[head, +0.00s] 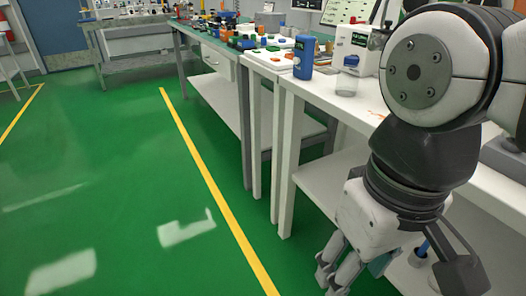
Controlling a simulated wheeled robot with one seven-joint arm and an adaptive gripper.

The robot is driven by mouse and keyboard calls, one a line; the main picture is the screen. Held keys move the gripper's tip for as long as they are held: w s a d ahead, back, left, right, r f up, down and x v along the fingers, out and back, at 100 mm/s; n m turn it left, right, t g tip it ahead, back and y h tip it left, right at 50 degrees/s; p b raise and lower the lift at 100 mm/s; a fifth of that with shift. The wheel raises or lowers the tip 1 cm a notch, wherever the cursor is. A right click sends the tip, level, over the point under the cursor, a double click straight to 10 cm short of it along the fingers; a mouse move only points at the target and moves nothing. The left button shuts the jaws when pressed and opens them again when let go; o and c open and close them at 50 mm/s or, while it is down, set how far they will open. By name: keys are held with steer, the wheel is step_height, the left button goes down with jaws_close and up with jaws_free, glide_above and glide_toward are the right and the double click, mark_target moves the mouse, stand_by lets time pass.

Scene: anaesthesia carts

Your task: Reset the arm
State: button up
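My arm (425,130) fills the right side of the head view, bent downward in front of the white bench. My gripper (338,272) hangs low at the bottom of the view, beside the bench's lower shelf. Its pale finger parts are seen close together, and part of it runs near the lower picture edge. I see nothing clearly held in it, but the angle does not show how far the fingers are apart.
The white bench (285,160) runs along the right, carrying a blue container (303,58), a clear beaker (346,84) and a white device (354,48). Farther benches hold several small items. The green floor (110,190) with a yellow line (205,172) is clear at left.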

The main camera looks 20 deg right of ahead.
steer(key=shift+s+d, duration=0.15)
steer(key=shift+s, duration=0.1)
stand_by(0.7)
step_height(320, 180, up, 32)
steer(key=t+p, duration=0.3)
steer(key=p, duration=2.7)
steer(key=shift+d+t, duration=0.2)
steer(key=shift+t, duration=0.2)
steer(key=shift+d, duration=0.1)
